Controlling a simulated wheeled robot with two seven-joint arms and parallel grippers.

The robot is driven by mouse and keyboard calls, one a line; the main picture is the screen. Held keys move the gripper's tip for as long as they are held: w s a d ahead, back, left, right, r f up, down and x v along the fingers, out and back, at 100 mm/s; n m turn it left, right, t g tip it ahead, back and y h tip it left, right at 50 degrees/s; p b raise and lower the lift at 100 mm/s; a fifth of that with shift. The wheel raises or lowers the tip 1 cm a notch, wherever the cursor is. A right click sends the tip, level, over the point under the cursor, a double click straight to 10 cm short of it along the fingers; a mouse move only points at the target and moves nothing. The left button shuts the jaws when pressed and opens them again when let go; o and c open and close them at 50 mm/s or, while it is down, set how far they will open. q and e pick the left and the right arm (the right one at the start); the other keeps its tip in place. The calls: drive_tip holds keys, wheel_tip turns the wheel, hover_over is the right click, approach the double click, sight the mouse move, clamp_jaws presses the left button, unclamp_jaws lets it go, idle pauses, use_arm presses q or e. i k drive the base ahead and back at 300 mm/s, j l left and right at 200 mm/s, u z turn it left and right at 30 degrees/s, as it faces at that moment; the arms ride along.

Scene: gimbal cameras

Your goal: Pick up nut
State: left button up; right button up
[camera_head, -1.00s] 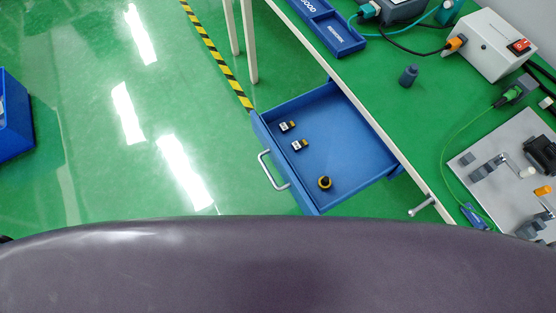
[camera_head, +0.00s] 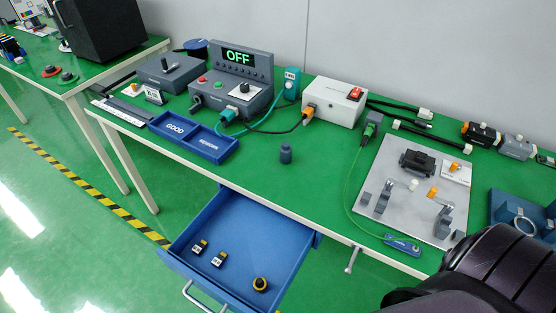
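A small round black piece with a yellow ring (camera_head: 261,284) lies in the open blue drawer (camera_head: 262,232), near its front right. It may be the nut, but it is too small to be sure. Two small black, white and yellow blocks, one on the left (camera_head: 200,247) and one beside it (camera_head: 219,259), lie in the same drawer. Neither of my grippers is in view. A dark rounded part, apparently of my own arm, fills the lower right corner and hides part of the table there.
The green table (camera_head: 320,190) carries a GOOD-labelled blue tray (camera_head: 215,150), a dark cylinder (camera_head: 286,153), a control box reading OFF (camera_head: 237,85), a white switch box (camera_head: 334,100), a grey plate with fixtures (camera_head: 390,205) and cables. The drawer sticks out over open floor.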

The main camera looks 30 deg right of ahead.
sight(259, 283)
drive_tip(key=k+l, duration=0.1)
drive_tip(key=l, duration=0.5)
drive_tip(key=j+z, duration=0.35)
drive_tip(key=j, duration=0.2)
drive_tip(key=j+z, duration=0.4)
drive_tip(key=k+j+z, duration=0.1)
drive_tip(key=j+z, duration=0.25)
drive_tip(key=j, duration=0.3)
drive_tip(key=k+j+z, duration=0.15)
drive_tip(key=j+z, duration=0.2)
drive_tip(key=j, duration=0.15)
